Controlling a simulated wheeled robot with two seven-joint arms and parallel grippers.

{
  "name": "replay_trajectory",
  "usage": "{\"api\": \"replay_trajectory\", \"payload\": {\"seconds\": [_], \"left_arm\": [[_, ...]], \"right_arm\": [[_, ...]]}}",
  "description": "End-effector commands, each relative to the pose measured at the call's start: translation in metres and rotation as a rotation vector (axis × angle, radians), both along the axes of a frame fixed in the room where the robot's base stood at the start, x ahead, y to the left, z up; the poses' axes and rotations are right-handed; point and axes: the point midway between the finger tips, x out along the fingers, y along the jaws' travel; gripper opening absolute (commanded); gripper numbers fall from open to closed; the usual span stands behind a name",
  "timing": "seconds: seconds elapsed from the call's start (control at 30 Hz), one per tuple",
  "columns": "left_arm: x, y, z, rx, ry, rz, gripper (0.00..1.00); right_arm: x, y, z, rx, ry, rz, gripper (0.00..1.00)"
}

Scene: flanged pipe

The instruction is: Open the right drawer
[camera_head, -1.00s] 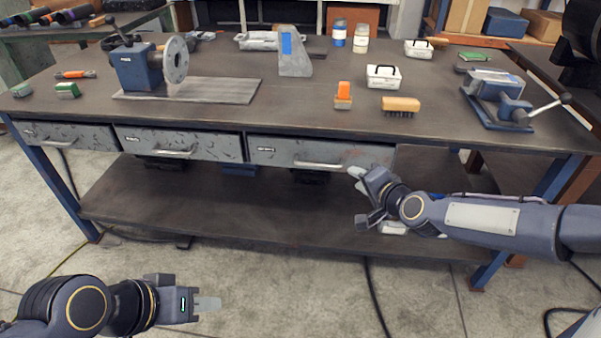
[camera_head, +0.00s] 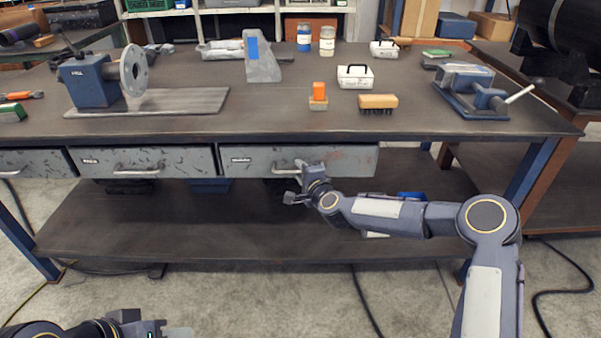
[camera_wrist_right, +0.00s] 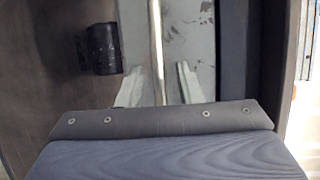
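The right drawer (camera_head: 345,160) is the grey, scuffed drawer under the right half of the workbench top. Its front looks flush with the other drawers. Its light bar handle (camera_head: 283,169) is partly hidden by my right gripper (camera_head: 300,166), which is at the handle's right end. In the right wrist view the handle bar (camera_wrist_right: 157,45) runs between the two pale fingers of my right gripper (camera_wrist_right: 158,87). The fingers stand apart with gaps on both sides of the bar. My left gripper (camera_head: 178,331) is low at the bottom left, partly cut off, away from the bench.
The workbench top (camera_head: 270,120) carries a blue vise (camera_head: 470,85), a brush (camera_head: 377,102), a white box (camera_head: 354,77) and a flanged fixture (camera_head: 105,78). Another drawer (camera_head: 143,161) is to the left. A lower shelf (camera_head: 220,225) lies beneath the drawers. Open floor is in front.

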Motion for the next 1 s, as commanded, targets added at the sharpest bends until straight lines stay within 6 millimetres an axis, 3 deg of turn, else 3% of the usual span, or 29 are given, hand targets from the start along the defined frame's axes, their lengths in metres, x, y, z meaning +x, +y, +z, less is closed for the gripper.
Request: {"api": "replay_trajectory", "payload": {"seconds": [0.3, 0.57, 1.0], "left_arm": [[0.0000, -0.0001, -0.0001, 0.000, 0.000, 0.000, 0.36], [0.0000, 0.0000, -0.0002, 0.000, 0.000, 0.000, 0.36], [0.0000, 0.0000, -0.0026, 0.000, 0.000, 0.000, 0.36]], "right_arm": [[0.0033, 0.0017, -0.0009, -0.001, 0.001, 0.001, 0.33], [0.0031, 0.0016, -0.0008, -0.001, 0.000, 0.001, 0.00], [0.0011, 0.0016, -0.0017, -0.002, 0.000, 0.001, 0.00]]}}
